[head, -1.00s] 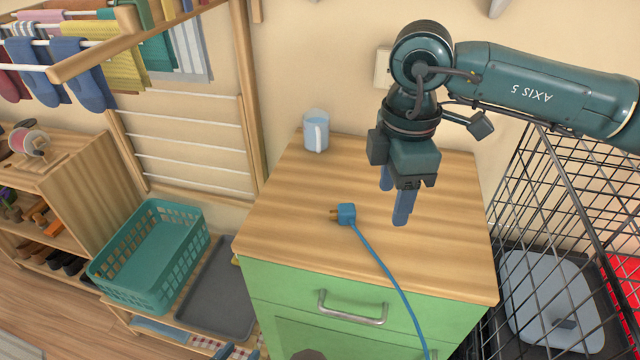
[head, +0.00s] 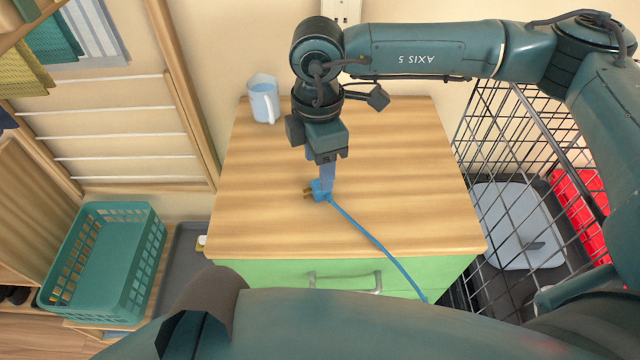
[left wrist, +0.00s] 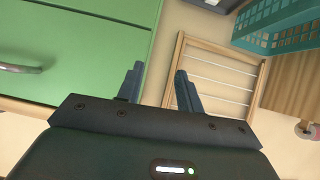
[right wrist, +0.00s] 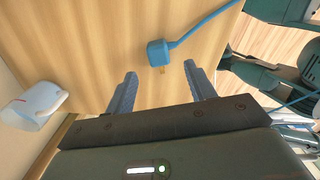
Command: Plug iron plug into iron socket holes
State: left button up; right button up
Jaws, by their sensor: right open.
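The blue iron plug (head: 320,190) lies on the wooden cabinet top, its brass prongs pointing left and its blue cord running to the front right edge. My right gripper (head: 326,180) is over the plug in the head view. In the right wrist view the plug (right wrist: 158,52) shows just beyond and between the open fingertips (right wrist: 161,69), with nothing held. A pale wall outlet (head: 341,11) shows at the top edge, behind my arm; its holes are not clear. My left gripper (left wrist: 159,70) is open and empty in the left wrist view, facing the green cabinet front and a wall rack.
A black wire cage (head: 520,170) stands to the right. A teal basket (head: 100,265) is at left. The right half of the cabinet top is mostly clear.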

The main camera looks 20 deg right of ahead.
aim_at(317, 191)
jog(key=shift+w+d+f+p, duration=0.1)
jog(key=shift+f+p, duration=0.15)
jog(key=shift+f, duration=0.7)
jog(key=shift+s+d+f+p, duration=0.1)
jog(key=shift+f+p, duration=0.2)
jog(key=shift+f, duration=0.65)
jog(key=shift+w+d+f+p, duration=0.1)
jog(key=shift+f+p, duration=0.15)
jog(key=shift+f, duration=0.7)
jog(key=c, duration=1.1)
